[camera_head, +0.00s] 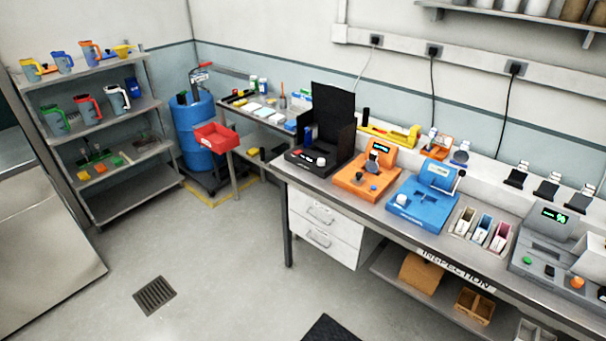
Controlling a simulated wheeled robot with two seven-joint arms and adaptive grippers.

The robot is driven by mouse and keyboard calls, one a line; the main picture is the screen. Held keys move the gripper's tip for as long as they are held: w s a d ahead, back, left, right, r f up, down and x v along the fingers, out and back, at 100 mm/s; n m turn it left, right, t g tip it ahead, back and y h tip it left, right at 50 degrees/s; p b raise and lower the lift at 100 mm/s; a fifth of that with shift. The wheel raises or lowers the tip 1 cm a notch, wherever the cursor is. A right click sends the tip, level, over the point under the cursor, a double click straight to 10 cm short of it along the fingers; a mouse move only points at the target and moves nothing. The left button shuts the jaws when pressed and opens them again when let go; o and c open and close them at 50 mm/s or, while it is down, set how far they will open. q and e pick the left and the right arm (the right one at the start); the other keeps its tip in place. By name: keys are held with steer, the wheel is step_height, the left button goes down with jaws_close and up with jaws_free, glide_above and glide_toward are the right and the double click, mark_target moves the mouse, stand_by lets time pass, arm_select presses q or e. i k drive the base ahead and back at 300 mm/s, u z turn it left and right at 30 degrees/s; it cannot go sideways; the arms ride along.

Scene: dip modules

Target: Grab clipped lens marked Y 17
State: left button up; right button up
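No lens with a readable Y 17 mark shows; the labels are too small to read at this distance. A round dark disc (460,157) that could be a lens stands upright behind the blue device (422,200) on the inspection bench (385,213). Several small black holders with pale tags, such as the black holder (516,178), stand along the back right of the bench. I cannot tell whether any holds a clipped lens. Neither of my grippers is in view.
An orange device (365,182), a black open box (333,130), slotted bins (480,230) and a grey device (550,250) fill the bench top. A shelf rack (130,200), blue drum (192,120) and red bin (216,138) stand left. The floor (215,260) is mostly clear.

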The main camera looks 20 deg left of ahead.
mark_target(372, 165)
steer(key=u, duration=0.55)
steer(key=k, duration=0.75)
steer(key=u, duration=1.2)
steer(key=i, duration=1.95)
steer(key=z, duration=1.4)
steer(key=i, duration=0.65)
steer(key=z, duration=0.55)
